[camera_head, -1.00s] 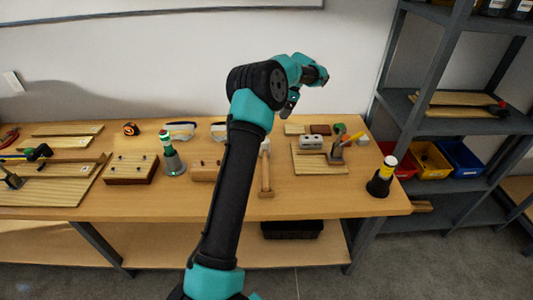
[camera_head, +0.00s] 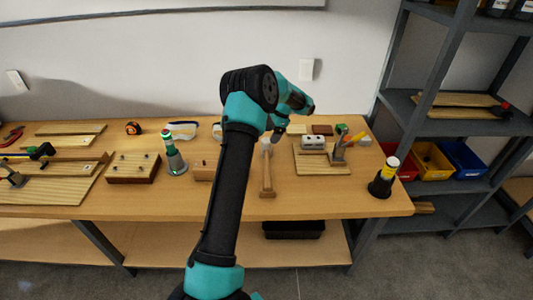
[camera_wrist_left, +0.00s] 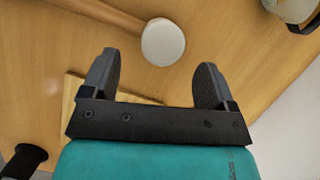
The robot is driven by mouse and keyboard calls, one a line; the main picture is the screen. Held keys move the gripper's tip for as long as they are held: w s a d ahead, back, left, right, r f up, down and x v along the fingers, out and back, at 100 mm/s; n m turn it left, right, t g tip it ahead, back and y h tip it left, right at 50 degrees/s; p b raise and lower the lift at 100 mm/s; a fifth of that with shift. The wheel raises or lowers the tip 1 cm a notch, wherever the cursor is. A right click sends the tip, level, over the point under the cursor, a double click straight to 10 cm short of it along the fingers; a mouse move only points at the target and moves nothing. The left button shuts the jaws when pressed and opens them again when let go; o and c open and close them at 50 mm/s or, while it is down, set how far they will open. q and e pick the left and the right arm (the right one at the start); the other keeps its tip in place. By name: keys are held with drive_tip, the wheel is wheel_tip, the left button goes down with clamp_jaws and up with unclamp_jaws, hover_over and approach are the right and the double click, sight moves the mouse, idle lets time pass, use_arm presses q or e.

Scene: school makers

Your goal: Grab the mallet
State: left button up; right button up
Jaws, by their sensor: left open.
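The mallet (camera_head: 267,180) lies on the wooden workbench, its pale wooden handle toward the front edge. In the left wrist view, the mallet's round whitish head face (camera_wrist_left: 163,42) shows just beyond and between my fingertips, with the handle running to the upper left. My left gripper (camera_wrist_left: 158,62) is open and empty, apart from the mallet. In the head view the left gripper (camera_head: 277,133) points down above the mallet's head end. My right gripper is not in view.
The bench front around the handle is clear.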

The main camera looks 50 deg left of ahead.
use_arm(q)
drive_tip(key=shift+x, duration=2.65)
drive_tip(key=shift+w, duration=0.2)
drive_tip(key=shift+c, duration=0.2)
drive_tip(key=c, duration=1.2)
